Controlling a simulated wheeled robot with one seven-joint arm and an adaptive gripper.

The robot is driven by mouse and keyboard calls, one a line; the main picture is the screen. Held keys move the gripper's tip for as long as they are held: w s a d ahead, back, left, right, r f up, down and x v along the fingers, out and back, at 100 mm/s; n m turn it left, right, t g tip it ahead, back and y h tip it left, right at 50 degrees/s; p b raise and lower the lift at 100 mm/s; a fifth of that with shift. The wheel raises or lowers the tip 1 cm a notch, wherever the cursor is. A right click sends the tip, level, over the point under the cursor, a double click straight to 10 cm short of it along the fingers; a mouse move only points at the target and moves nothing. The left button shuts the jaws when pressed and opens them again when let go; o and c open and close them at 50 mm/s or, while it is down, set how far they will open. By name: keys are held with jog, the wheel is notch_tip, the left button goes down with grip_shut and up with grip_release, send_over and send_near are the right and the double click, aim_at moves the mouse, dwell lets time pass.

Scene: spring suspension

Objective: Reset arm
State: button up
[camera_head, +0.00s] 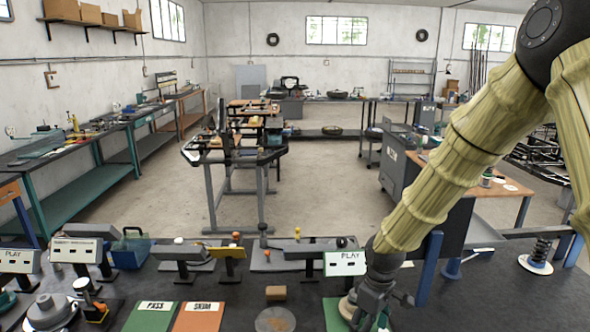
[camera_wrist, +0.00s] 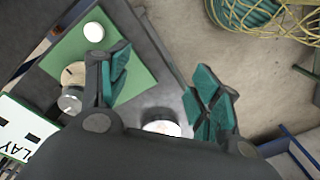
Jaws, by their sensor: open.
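My gripper (camera_head: 371,306) is low over the right half of the dark workbench, above a green mat, in the head view. In the wrist view my gripper (camera_wrist: 160,95) has its two teal-padded fingers spread apart with nothing between them. The green mat (camera_wrist: 135,80) lies under and beside the left finger. On it are a white round knob (camera_wrist: 94,32) and a metal cylinder with a tan top (camera_wrist: 73,88). A round white-topped piece (camera_wrist: 162,127) shows low between the fingers, partly hidden by my gripper's body.
A PLAY sign (camera_head: 345,263) stands just left of my arm. A spring on a white base (camera_head: 536,262) stands at the bench's right. PASS (camera_head: 152,318) and SKIM (camera_head: 199,317) plates, a brown block (camera_head: 276,293) and a round disc (camera_head: 275,320) lie to the left.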

jog(key=s+f+m+y+b, duration=0.1)
jog(key=s+f, duration=0.3)
jog(key=f, duration=0.3)
jog(key=s+f+m+b, duration=0.15)
jog(key=s+f, duration=0.25)
jog(key=f, duration=0.4)
jog(key=s+d+f+m+b, duration=0.2)
jog(key=s+f+m, duration=0.1)
jog(key=s+f, duration=0.7)
jog(key=s+d+f+m+h+b, duration=0.1)
jog(key=s+d+f+m, duration=0.1)
jog(key=s+f, duration=0.8)
jog(key=s+m, duration=0.1)
jog(key=s, duration=0.5)
jog(key=shift+s+d+f+h+b, duration=0.15)
jog(key=shift+s+d+h+b, duration=0.1)
jog(key=shift+d+h+b, duration=0.1)
jog(key=shift+a+m, duration=0.1)
jog(key=shift+m, duration=0.15)
jog(key=shift+c, duration=0.3)
